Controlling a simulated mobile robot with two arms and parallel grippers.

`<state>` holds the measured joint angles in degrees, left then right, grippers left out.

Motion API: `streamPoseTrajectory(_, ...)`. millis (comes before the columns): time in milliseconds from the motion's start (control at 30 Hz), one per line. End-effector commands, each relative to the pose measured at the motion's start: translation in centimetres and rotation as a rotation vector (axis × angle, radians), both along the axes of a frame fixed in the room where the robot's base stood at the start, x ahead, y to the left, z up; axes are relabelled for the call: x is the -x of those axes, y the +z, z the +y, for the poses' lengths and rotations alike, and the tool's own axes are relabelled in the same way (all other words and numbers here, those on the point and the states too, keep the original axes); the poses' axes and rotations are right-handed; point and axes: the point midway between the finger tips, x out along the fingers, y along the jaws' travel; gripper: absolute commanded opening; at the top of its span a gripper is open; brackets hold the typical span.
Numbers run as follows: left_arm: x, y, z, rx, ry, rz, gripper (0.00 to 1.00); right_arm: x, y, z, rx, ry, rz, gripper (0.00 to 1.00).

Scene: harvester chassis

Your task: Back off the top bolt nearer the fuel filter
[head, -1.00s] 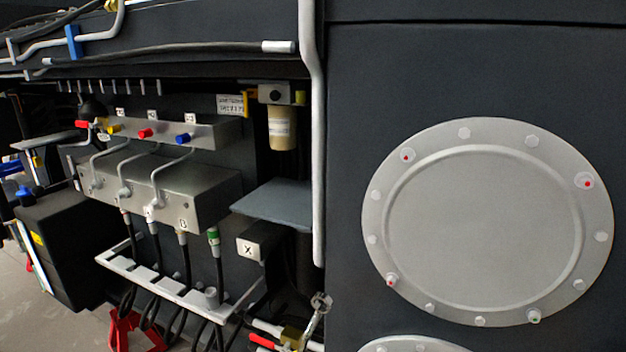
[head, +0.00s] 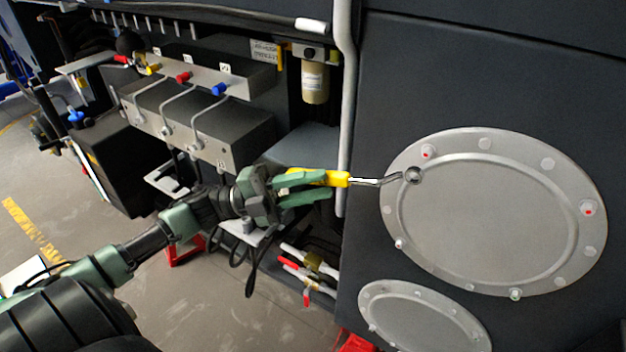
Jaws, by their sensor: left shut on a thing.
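The large round grey cover (head: 490,220) is on the dark wall at the right, with bolts around its rim. The top bolt nearer the fuel filter (head: 428,152) has a red mark and sits at the cover's upper left. My left gripper (head: 325,183) is shut on the yellow handle of a wrench (head: 376,181). The wrench's round head is in front of the cover's left rim, just below and left of the top bolt, apart from it in the picture. I cannot tell its distance from the cover. My right gripper is not in view.
The cream fuel filter (head: 315,84) hangs left of a vertical grey pipe (head: 345,100). A valve block (head: 190,125) with hoses is behind my left arm. A second round cover (head: 425,318) is below the first. Free floor shows at the lower left.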

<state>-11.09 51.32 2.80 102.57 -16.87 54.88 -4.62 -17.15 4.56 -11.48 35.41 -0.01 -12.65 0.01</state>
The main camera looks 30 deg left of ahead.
Motion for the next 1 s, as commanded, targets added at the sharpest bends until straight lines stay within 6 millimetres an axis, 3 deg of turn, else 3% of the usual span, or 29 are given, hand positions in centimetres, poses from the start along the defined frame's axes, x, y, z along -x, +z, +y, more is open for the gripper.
streamPoseTrajectory(267, -0.8, -0.2, 0.0, 0.001, -0.001, -0.007, 0.00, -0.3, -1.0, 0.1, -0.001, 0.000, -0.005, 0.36)
streamPoseTrajectory(600, -4.8, -0.3, 0.1, 0.002, 0.000, -0.008, 0.00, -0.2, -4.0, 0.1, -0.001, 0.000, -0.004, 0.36)
streamPoseTrajectory(1000, -4.6, 0.3, 0.0, 0.003, -0.001, -0.003, 0.00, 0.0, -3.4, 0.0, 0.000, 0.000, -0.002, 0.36)
